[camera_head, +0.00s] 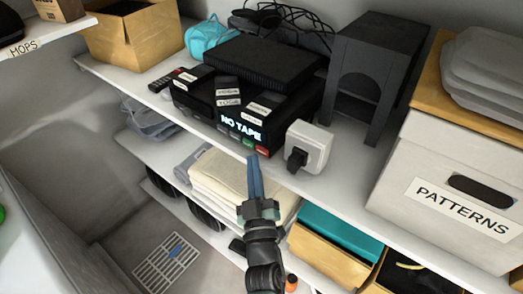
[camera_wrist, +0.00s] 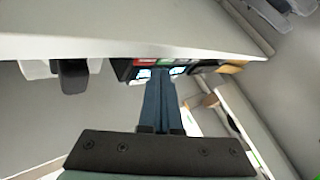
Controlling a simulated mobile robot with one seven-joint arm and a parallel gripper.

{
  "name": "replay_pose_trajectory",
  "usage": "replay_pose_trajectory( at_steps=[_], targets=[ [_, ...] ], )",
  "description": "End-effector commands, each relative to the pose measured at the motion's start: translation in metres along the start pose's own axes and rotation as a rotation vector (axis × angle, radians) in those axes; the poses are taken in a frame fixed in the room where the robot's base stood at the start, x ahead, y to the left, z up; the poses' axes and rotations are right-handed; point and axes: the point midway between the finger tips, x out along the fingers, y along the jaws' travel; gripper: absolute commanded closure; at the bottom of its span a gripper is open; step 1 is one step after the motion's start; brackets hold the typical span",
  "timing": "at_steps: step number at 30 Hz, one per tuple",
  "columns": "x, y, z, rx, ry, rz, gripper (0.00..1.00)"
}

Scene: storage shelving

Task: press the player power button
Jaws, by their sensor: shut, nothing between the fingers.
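The player (camera_head: 200,100) is a black box on the upper shelf board, with a lit "NO TAPE" display (camera_head: 240,128). Below the display runs a row of small buttons, with a red one (camera_head: 262,151) at the right end. Their labels are too small to read, so I cannot tell which is power. My gripper (camera_head: 254,160) has its slim blue fingers shut and empty, with the tips just in front of the button row. In the wrist view the player's front (camera_wrist: 125,70) appears upside down, and the gripper (camera_wrist: 158,82) partly hides it. I cannot tell whether the tips touch it.
A white box with a black knob or plug (camera_head: 308,147) stands right of the player. A dark stand (camera_head: 375,60) and a "PATTERNS" box (camera_head: 440,190) are farther right. A remote (camera_head: 160,83) lies left. Folded towels (camera_head: 225,178) sit on the shelf below.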

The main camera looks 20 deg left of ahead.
Motion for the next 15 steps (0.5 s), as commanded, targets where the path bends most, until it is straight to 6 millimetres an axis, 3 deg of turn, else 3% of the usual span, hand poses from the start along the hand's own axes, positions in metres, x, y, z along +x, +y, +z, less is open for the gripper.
replay_pose_trajectory(
  at_steps=[15],
  targets=[
    [0.0061,0.0041,0.0044,0.000,0.000,0.000,1.00]
  ],
)
